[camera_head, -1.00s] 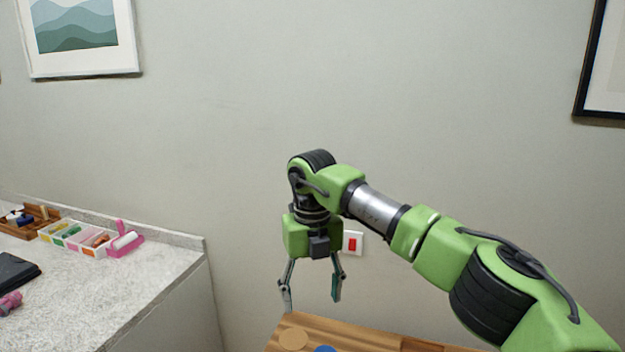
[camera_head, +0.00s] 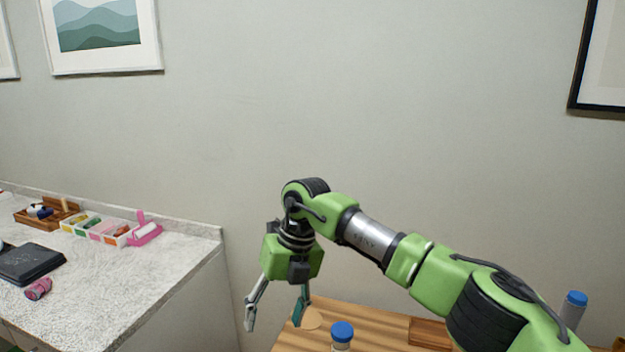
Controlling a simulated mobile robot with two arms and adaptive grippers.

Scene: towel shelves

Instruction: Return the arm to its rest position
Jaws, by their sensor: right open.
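My right arm comes in from the lower right and bends down at the wrist. My right gripper (camera_head: 273,325) points down with its two fingers spread apart and nothing between them. It hangs at the left edge of a wooden surface (camera_head: 365,322), in front of the wall. My left gripper and left arm are not in view.
A blue-capped bottle (camera_head: 342,335) stands on the wooden surface, close to the right of my gripper. Another blue-capped bottle (camera_head: 573,308) shows behind my forearm. A speckled counter (camera_head: 110,285) at the left holds a divided tray (camera_head: 97,228), a wooden box (camera_head: 47,213) and a black case (camera_head: 30,264).

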